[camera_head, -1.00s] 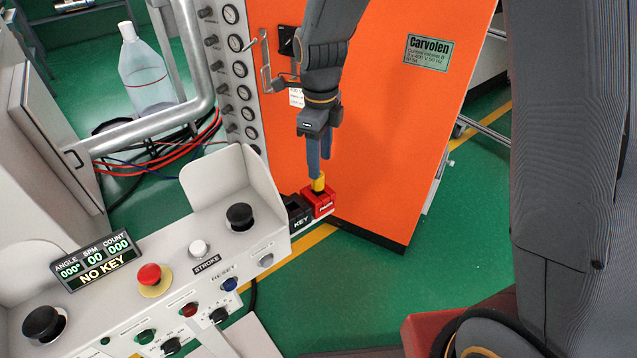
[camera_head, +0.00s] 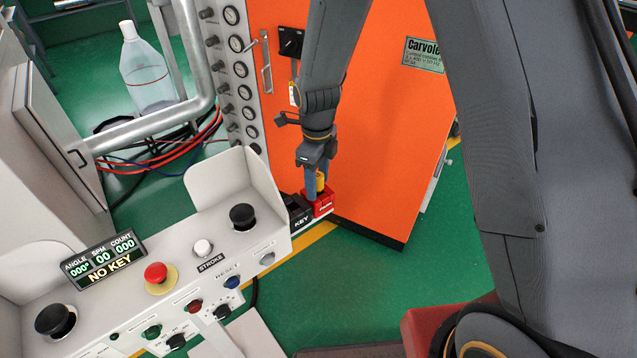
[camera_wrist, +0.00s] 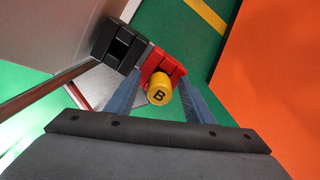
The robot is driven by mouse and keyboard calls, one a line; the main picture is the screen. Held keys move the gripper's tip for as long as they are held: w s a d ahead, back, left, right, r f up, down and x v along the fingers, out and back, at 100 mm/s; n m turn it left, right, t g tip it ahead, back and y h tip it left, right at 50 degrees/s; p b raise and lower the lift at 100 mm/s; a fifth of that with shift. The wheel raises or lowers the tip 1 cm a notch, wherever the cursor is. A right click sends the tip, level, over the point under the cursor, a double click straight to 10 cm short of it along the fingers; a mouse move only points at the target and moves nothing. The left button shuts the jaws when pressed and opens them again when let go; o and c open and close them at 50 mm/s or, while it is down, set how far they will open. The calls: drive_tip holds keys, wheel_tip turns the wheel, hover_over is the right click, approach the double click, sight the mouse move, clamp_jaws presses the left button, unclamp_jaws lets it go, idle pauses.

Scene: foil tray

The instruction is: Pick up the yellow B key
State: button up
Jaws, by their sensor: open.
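The yellow B key (camera_wrist: 160,90) stands in the red holder (camera_wrist: 163,62), with its round top and black letter B facing the wrist camera. In the head view the yellow key (camera_head: 320,182) shows as a small strip above the red holder (camera_head: 321,206), partly hidden by a finger. My gripper (camera_wrist: 162,98) is open, with one blue-grey finger on each side of the key. In the head view my gripper (camera_head: 316,188) points down at the holder. Whether the fingers touch the key cannot be told.
A black KEY socket (camera_head: 299,212) sits directly left of the red holder. The control panel (camera_head: 215,235) with knobs and a NO KEY display (camera_head: 104,260) lies to the left. An orange cabinet (camera_head: 390,140) stands close behind my gripper.

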drive_tip(key=c, duration=1.2)
drive_tip(key=shift+o, duration=0.2)
wheel_tip(320, 180, up, 10)
drive_tip(key=shift+f+b, duration=0.15)
drive_tip(key=shift+b, duration=0.9)
wheel_tip(320, 180, up, 6)
drive_tip(key=p, duration=0.4)
drive_tip(key=shift+p, duration=0.3)
drive_tip(key=shift+f, duration=0.1)
